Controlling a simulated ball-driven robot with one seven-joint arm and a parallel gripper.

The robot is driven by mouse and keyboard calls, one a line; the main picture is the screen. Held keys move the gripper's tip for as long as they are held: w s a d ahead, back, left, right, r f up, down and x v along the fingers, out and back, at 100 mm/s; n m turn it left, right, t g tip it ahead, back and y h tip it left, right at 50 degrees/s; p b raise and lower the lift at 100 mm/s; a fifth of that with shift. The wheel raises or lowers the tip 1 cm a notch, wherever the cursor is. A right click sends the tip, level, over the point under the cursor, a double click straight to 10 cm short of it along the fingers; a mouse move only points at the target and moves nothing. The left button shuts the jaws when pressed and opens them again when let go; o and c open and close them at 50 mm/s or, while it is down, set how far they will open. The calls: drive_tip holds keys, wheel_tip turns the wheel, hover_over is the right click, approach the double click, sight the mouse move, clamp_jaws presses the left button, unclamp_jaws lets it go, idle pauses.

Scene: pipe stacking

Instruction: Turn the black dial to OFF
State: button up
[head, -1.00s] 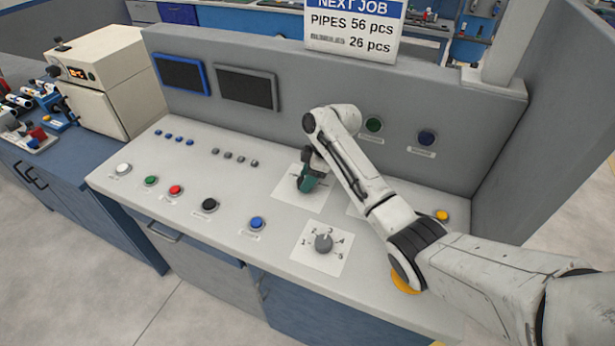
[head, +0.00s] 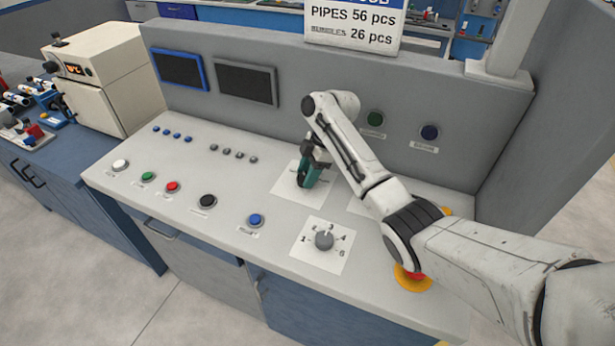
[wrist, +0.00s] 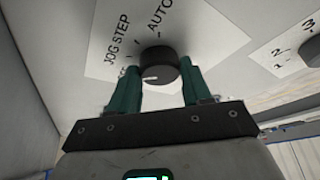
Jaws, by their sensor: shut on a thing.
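The black dial (wrist: 159,54) shows in the wrist view on a white label plate (wrist: 200,40). The plate reads JOG STEP and AUTO, and a third label beside the left finger is partly covered. The dial's white mark points left in the picture, toward that covered label. My gripper (wrist: 159,78) has its teal fingers on both sides of the dial and is shut on it. In the head view my gripper (head: 309,178) is low over the plate (head: 284,188) and hides the dial.
A grey numbered knob (head: 324,240) on its own white plate sits nearer the front. A red emergency button (head: 414,275) on a yellow base is below my arm. Several push buttons line the left of the panel, and a grey upright wall (head: 330,105) stands behind.

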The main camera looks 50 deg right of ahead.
sight(301, 178)
drive_tip(key=n+g+b, duration=0.1)
drive_tip(key=n+b, duration=0.1)
drive_tip(key=n, duration=0.1)
drive_tip(key=shift+w+f+b, duration=0.1)
drive_tip(key=shift+w+b, duration=0.05)
drive_tip(key=shift+b, duration=0.25)
drive_tip(key=shift+n+g+b, duration=0.3)
drive_tip(key=shift+n+b, duration=0.1)
drive_tip(key=shift+n, duration=0.3)
drive_tip(key=o, duration=1.1)
drive_tip(key=shift+y, duration=0.3)
drive_tip(key=shift+c, duration=0.2)
wheel_tip(301, 178, up, 4)
drive_tip(key=p, duration=0.2)
drive_tip(key=shift+f+p, duration=0.1)
drive_tip(key=shift+p, duration=0.3)
drive_tip(key=s+a+r+p, duration=0.4)
drive_tip(key=s+r+p, duration=0.3)
drive_tip(key=s, duration=0.6)
drive_tip(key=shift+s+r, duration=0.2)
drive_tip(key=shift+r, duration=1)
